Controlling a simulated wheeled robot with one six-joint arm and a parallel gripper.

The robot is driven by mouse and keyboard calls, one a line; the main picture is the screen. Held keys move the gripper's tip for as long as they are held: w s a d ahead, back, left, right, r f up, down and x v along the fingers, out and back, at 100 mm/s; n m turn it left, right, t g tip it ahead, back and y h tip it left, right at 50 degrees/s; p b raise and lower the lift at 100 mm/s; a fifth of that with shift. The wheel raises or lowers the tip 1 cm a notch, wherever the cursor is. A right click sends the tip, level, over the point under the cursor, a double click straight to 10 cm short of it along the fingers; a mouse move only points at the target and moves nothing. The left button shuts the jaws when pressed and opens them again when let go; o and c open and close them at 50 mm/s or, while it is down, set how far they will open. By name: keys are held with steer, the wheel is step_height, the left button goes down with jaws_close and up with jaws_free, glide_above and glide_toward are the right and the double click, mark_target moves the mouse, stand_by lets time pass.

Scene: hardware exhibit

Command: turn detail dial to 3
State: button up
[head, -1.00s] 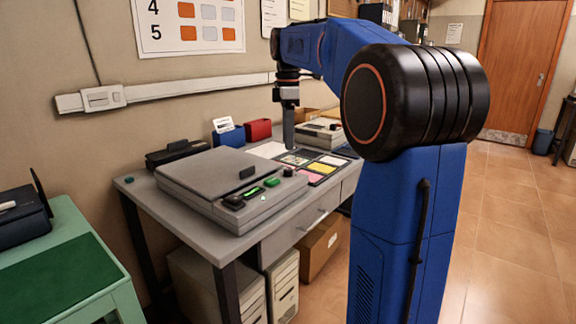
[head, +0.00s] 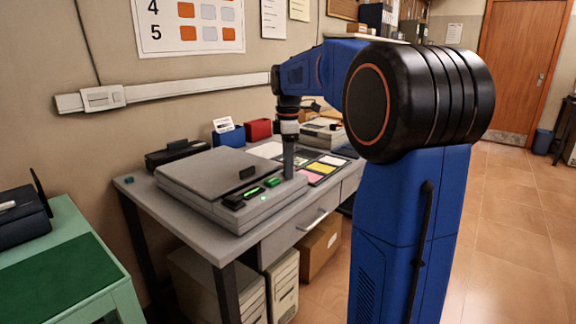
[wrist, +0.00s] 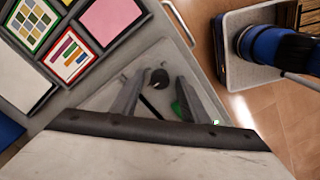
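The grey flat scanner-like machine (head: 222,172) stands on the desk, with a control strip along its front. A small dark round dial (wrist: 158,77) sits on its pale top in the wrist view. My gripper (wrist: 162,80) is open, with one finger on each side of the dial; I cannot tell whether they touch it. In the head view my gripper (head: 289,172) points straight down at the right end of the control strip and hides the dial. The dial's marks and setting are too small to read. A green button (wrist: 178,108) shows by the right finger.
The control strip also has a green-lit display (head: 252,192) and a green button (head: 272,182). Coloured cards (head: 322,168) lie in a tray right of the machine. A second device (head: 322,133), a red box (head: 258,129) and a blue box (head: 229,137) stand behind.

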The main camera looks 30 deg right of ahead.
jaws_close()
steer(key=c, duration=0.9)
jaws_free()
